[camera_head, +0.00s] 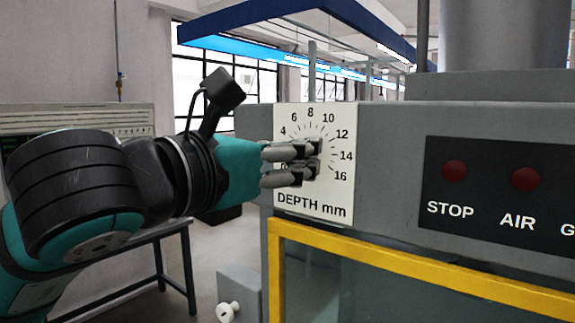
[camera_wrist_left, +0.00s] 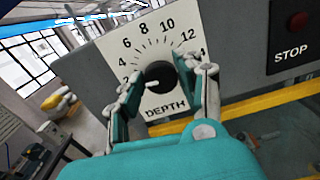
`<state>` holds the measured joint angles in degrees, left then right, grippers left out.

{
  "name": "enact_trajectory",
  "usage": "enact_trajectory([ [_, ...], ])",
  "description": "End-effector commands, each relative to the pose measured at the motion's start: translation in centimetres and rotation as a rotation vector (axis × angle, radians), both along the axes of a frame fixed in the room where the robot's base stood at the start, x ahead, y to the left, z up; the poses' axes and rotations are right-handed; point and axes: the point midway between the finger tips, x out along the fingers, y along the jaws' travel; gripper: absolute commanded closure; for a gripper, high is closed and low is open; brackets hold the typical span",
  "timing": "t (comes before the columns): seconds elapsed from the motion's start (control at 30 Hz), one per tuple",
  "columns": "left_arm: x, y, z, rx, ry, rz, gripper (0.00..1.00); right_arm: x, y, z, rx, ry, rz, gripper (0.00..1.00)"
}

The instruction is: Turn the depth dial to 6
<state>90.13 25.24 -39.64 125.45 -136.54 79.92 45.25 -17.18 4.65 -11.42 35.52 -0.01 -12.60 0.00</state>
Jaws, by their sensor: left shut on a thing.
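The depth dial is a black round knob (camera_wrist_left: 162,75) on a white scale plate (camera_head: 325,205) marked "DEPTH mm", with numbers running clockwise up to 16. In the left wrist view a white pointer mark (camera_wrist_left: 151,84) on the knob points left and slightly down, near the low end of the scale, below the 2. The 0 is hidden there by a finger. My left gripper (camera_head: 318,160) reaches in from the left in the head view, its fingers shut on the knob from either side. Its fingers and the knob cover the dial's middle in the head view. My right gripper is not in view.
A dark panel with red STOP (camera_head: 453,171) and AIR (camera_head: 526,179) buttons sits right of the plate. A yellow frame (camera_head: 400,262) runs below around a glass window. A white knob (camera_head: 228,312) on a grey box is lower left.

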Motion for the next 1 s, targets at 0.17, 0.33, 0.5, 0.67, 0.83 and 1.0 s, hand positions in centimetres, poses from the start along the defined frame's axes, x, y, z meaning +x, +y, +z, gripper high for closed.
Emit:
enact_trajectory([
  [0.17, -0.1, 0.0, -0.7, 0.1, -0.078, 0.0, 0.96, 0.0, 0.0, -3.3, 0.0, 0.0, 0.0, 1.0],
  [0.33, -0.1, -0.1, -0.7, 0.227, -0.171, 0.001, 0.96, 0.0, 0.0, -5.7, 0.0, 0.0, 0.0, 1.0],
  [0.5, -0.1, -0.1, -0.6, 0.359, -0.265, 0.001, 0.96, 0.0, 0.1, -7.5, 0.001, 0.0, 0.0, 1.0],
  [0.67, -0.2, -0.2, -0.5, 0.476, -0.349, 0.001, 0.96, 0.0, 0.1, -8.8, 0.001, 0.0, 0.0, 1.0],
  [0.83, -0.1, -0.2, -0.4, 0.583, -0.426, 0.001, 0.96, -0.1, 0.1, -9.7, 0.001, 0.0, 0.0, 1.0],
  [1.0, -0.1, -0.2, -0.3, 0.665, -0.484, 0.0, 0.96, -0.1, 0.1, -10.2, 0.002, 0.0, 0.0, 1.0],
])
